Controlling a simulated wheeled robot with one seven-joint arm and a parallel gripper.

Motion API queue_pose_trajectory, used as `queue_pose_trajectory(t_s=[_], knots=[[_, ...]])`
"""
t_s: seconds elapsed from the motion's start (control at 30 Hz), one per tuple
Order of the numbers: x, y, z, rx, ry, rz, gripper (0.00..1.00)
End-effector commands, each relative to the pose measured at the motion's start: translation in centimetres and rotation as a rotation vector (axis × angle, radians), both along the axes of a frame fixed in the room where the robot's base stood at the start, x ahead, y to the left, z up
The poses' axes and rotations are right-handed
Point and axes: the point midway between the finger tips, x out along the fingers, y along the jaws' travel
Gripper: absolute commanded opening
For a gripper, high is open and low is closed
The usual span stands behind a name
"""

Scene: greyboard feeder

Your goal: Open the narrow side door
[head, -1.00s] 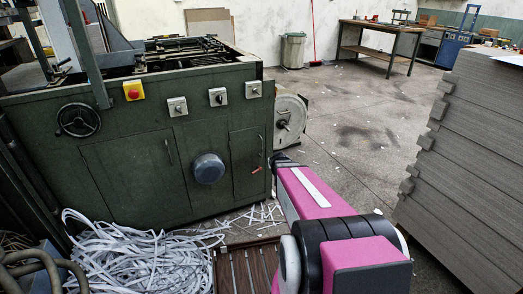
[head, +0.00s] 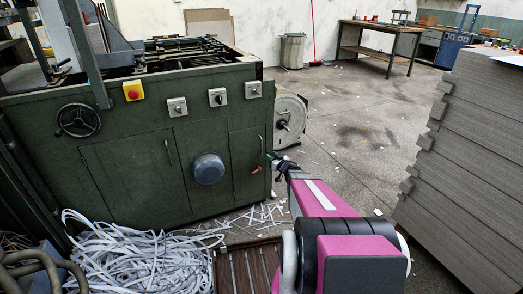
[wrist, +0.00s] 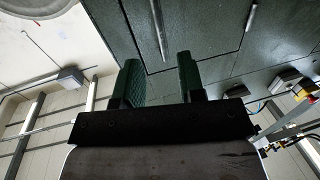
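The narrow side door (head: 246,165) is a dark green panel at the right end of the green machine's front. It looks shut, with its edges in line with the cabinet. A thin upright metal handle (head: 262,144) is near its right edge. My gripper (head: 273,157) is just right of the door in the head view, at about the handle's height. In the wrist view my gripper (wrist: 160,68) has two green fingers apart with nothing between them. A long handle (wrist: 159,30) on the green panel lies ahead of the gap. The fingers do not appear to touch it.
The green machine (head: 140,130) also has a wide door with its own handle (head: 168,152) and a round grey knob (head: 208,168). White paper strips (head: 140,260) lie heaped at front left. A greyboard stack (head: 470,160) stands right. Floor between is mostly clear.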

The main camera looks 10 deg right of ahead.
Motion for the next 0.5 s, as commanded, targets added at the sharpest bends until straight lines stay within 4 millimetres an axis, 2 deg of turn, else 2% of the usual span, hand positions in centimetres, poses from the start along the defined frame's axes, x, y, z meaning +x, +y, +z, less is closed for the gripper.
queue_pose_trajectory(t_s=[0.5], knots=[[7.9, 3.2, -0.1, -0.001, 0.000, -0.001, 0.36]])
